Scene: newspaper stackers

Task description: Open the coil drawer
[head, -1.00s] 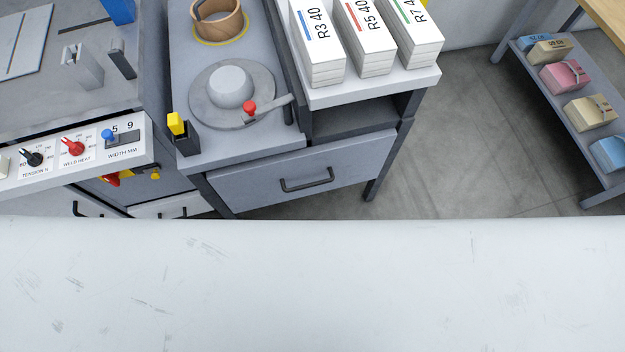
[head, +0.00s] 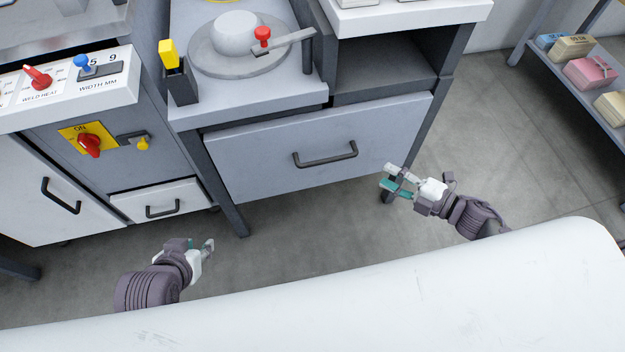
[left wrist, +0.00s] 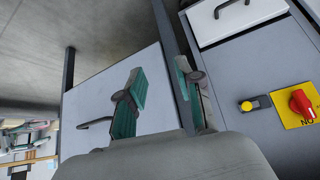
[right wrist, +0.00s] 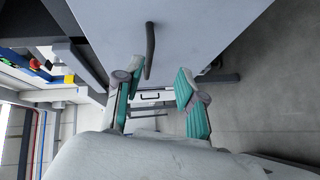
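The wide grey drawer (head: 270,160) under the workbench is shut, with a dark bar handle (head: 325,156) across its front. The handle also shows in the right wrist view (right wrist: 150,50), ahead of the fingers, and in the left wrist view (left wrist: 97,123). My right gripper (head: 389,180) is open and empty, to the right of the handle and apart from it, near the bench's front right leg. My left gripper (head: 209,250) is low, left of and below the drawer, over the floor. Its fingers (left wrist: 160,85) are open and empty in the left wrist view.
A control cabinet with a red switch (head: 89,145), a small white drawer (head: 160,201) and a door handle (head: 60,196) stands at left. An open shelf (head: 385,75) is right of the bench top. A rack with coloured bundles (head: 590,72) is at far right. Floor (head: 470,130) between is clear.

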